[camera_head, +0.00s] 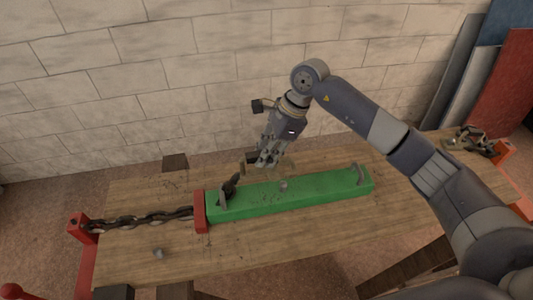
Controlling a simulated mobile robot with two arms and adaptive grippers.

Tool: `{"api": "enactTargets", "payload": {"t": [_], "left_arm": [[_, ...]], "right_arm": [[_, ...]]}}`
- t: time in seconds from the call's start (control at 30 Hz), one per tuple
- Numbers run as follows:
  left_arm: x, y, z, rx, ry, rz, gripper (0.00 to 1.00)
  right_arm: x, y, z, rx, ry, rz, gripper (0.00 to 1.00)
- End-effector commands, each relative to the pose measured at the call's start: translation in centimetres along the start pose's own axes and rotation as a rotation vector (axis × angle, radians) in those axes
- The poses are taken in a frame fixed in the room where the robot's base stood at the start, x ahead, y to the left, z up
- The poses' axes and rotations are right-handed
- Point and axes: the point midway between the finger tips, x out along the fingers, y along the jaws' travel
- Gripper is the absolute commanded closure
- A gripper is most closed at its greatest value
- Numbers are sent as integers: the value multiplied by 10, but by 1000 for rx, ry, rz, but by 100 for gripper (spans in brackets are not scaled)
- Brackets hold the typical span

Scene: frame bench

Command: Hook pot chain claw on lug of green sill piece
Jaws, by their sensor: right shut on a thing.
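The green sill piece (290,194) lies along the wooden bench, with an upright grey lug (222,199) near its left end and another lug (360,173) near its right end. A dark claw (231,185) stands close beside the left lug; I cannot tell whether it is hooked on it. A rusty chain (145,218) runs from a red bracket at the left to the red end block. My right gripper (258,161) points down just above and behind the sill piece, right of the claw. It is shut, apparently on the claw; the contact is too small to see clearly. My left gripper is out of view.
The red end block (200,212) sits against the sill's left end. A red bracket (84,228) stands at the bench's left edge. A heap of chain (474,141) lies at the far right. A brick wall rises behind. The front of the bench (300,240) is mostly clear.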

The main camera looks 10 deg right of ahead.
Motion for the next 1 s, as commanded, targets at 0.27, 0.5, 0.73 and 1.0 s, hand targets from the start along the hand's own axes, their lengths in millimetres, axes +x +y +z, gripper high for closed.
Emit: {"api": "enactTargets", "payload": {"t": [0.27,0.5,0.73,1.0], "left_arm": [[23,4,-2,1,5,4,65],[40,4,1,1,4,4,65],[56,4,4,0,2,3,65],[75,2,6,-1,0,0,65]], "right_arm": [[22,-1,-9,0,-1,-3,100],[38,-1,-15,-1,-2,-4,100],[54,-1,-22,-1,-3,-3,100],[73,-1,-30,-1,-2,-3,100]]}}
